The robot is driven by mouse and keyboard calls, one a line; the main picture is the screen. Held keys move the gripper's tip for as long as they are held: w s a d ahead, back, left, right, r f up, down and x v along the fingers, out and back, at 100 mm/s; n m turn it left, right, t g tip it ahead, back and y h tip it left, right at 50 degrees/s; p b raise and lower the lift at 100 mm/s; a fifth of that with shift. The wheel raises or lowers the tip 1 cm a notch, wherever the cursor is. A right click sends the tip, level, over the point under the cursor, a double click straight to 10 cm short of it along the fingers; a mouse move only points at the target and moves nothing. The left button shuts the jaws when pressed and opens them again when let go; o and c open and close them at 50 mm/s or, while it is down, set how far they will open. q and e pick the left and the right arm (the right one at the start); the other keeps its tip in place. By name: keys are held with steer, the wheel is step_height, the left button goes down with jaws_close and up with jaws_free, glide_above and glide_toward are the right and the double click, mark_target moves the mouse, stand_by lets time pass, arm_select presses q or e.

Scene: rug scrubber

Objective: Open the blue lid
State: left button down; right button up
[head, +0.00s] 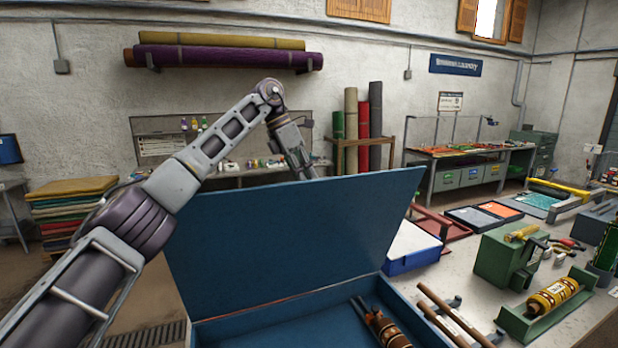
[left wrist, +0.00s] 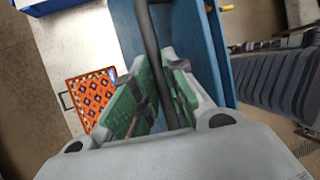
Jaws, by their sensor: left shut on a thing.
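The blue lid (head: 290,235) stands raised and close to upright at the back of the blue box (head: 300,325), whose inside shows below it. In the left wrist view the lid (left wrist: 185,35) is a blue panel with a dark bar-like handle (left wrist: 150,40) beside it. My left arm reaches over behind the lid. My left gripper (head: 303,168) is partly hidden behind the lid's top edge. In the left wrist view its green-padded fingers (left wrist: 158,75) are shut around the dark handle. My right gripper is in neither view.
A brown and dark tool (head: 383,325) lies in the box. Right of it on the bench are wooden-handled tools (head: 450,318), a green device (head: 505,258), and a yellow roller (head: 553,297) in a green cradle. A blue tray (head: 412,250) stands behind the lid's right edge.

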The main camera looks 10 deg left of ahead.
arm_select(q)
steer(key=shift+w+a+f, duration=0.15)
steer(key=shift+f, duration=0.25)
steer(key=shift+w+a+f, duration=0.1)
steer(key=shift+a+f, duration=0.05)
steer(key=shift+f, duration=0.2)
steer(key=c, duration=1.8)
jaws_free()
steer(key=shift+c, duration=0.2)
steer(key=shift+o, duration=1.1)
steer(key=shift+w, duration=0.1)
steer(key=shift+o, duration=0.8)
steer(key=shift+w+a+f, duration=0.15)
steer(key=shift+w, duration=0.4)
steer(key=v, duration=0.7)
steer(key=shift+r, duration=0.4)
